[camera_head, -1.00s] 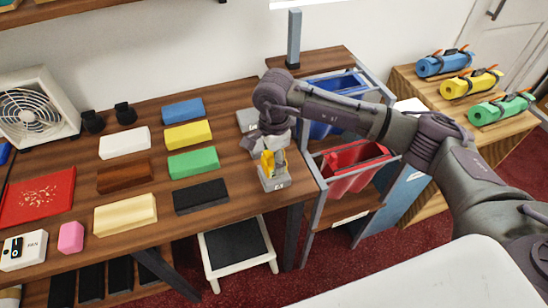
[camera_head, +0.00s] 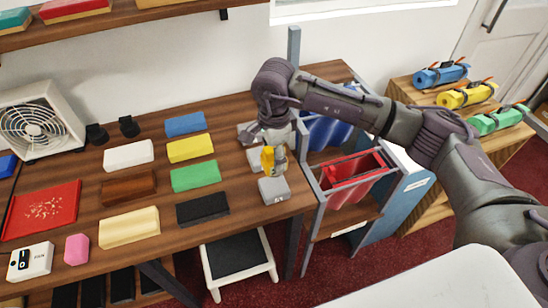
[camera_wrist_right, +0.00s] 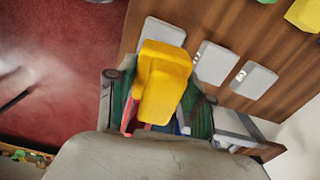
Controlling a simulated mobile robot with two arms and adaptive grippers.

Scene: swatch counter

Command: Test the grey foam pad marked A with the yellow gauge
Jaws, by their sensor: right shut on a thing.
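My right gripper (camera_head: 272,149) is shut on the yellow gauge (camera_head: 271,160), above the right end of the counter. In the right wrist view the gauge (camera_wrist_right: 165,82) stands out between the fingers and partly covers one grey pad (camera_wrist_right: 160,32). A near grey foam pad (camera_head: 274,191) lies by the counter's front right edge, with a small mark too blurred to read. Two more grey pads, a middle one (camera_wrist_right: 213,62) and an end one (camera_wrist_right: 254,80), lie in a row with it. The gauge looks apart from the near pad. My left gripper is out of view.
Black (camera_head: 203,209), green (camera_head: 195,176), yellow (camera_head: 190,148) and blue (camera_head: 186,124) blocks lie left of the grey pads.

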